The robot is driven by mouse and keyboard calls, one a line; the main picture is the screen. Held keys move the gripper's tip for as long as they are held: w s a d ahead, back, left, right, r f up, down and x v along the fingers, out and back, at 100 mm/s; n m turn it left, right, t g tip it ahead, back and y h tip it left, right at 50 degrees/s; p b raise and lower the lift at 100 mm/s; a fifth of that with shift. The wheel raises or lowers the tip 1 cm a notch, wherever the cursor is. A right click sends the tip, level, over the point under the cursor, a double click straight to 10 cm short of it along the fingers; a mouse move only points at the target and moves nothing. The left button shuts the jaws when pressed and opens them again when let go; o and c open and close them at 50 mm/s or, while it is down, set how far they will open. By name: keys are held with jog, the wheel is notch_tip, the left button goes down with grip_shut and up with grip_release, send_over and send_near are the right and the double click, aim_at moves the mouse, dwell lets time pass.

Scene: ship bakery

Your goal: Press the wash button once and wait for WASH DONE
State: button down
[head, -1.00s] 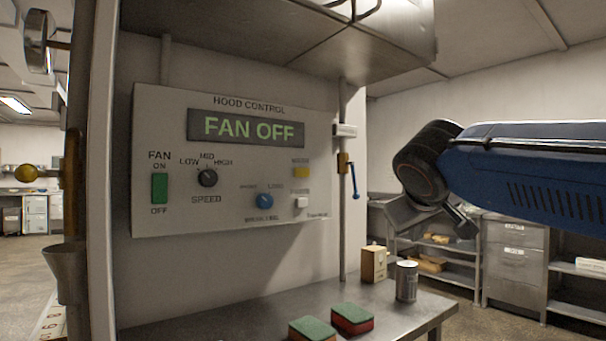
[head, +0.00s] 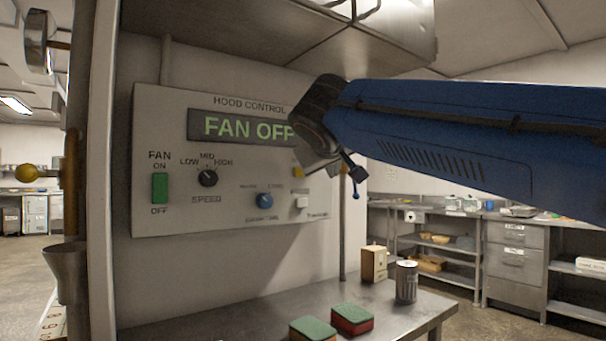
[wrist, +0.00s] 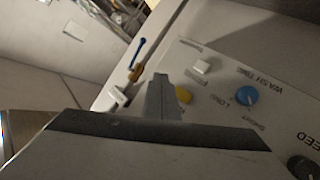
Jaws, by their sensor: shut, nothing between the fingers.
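The hood control panel (head: 230,215) hangs on the wall, its display (head: 197,126) reading FAN OFF, the right end covered by my arm. A yellow button (head: 298,172) and a white button (head: 302,202) sit at its right side; their labels are too blurred to read. The wrist view shows the yellow button (wrist: 184,95) partly behind my fingertips, and the white button (wrist: 201,66) clear. A blue knob (wrist: 247,95) is marked WASH TIME. My gripper (wrist: 163,84) is shut and empty, in front of the panel's edge by the yellow button; I cannot tell whether it touches.
A green fan switch (head: 160,188) and a black speed knob (head: 207,178) are on the panel's left. A valve with a blue lever (wrist: 140,50) is beside the panel. Below, a steel table (head: 250,322) holds sponges (head: 352,319), a can (head: 406,281) and a box (head: 374,264).

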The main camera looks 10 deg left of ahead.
aim_at(302, 172)
jog(key=w+a, duration=0.5)
jog(key=a, duration=0.1)
jog(key=shift+w+a, duration=0.35)
dwell(0.3)
jog(key=shift+w+a, duration=0.1)
dwell(2.0)
jog(key=shift+w+a, duration=0.15)
jog(key=shift+a, duration=0.05)
jog(key=shift+w+a, duration=0.3)
jog(key=shift+a, duration=0.05)
dwell(0.9)
dwell(0.4)
jog(key=shift+s+d, duration=0.55)
jog(key=shift+d, duration=0.1)
